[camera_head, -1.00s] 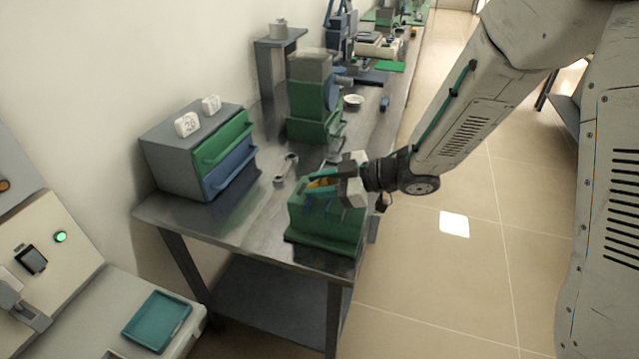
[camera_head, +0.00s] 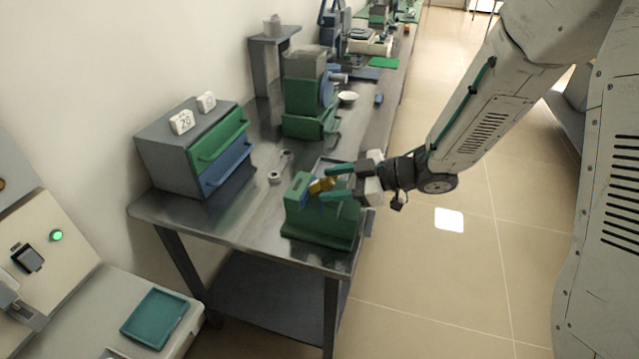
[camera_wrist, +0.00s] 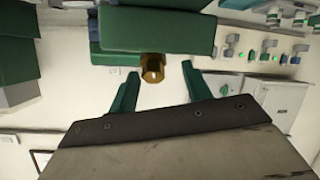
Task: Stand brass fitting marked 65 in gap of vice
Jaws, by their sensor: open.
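The brass fitting (camera_head: 319,186) sits at the top of the green vice (camera_head: 322,222), by its blue jaw part; its lower part is hidden, so how deep it sits I cannot tell. No number is readable on it. My gripper (camera_head: 328,183) is open, its two green fingers on either side of the fitting and drawn back to the right. In the wrist view the fitting (camera_wrist: 152,67) pokes out from the green vice body (camera_wrist: 158,32), between and beyond the open fingertips (camera_wrist: 160,72), with clear space to both fingers.
A grey drawer cabinet (camera_head: 165,160) with green and blue drawers and numbered blocks stands left on the steel bench (camera_head: 240,225). A small metal part (camera_head: 275,176) lies behind the vice. A green machine (camera_head: 305,95) stands farther back. A teal tray (camera_head: 153,318) is at lower left.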

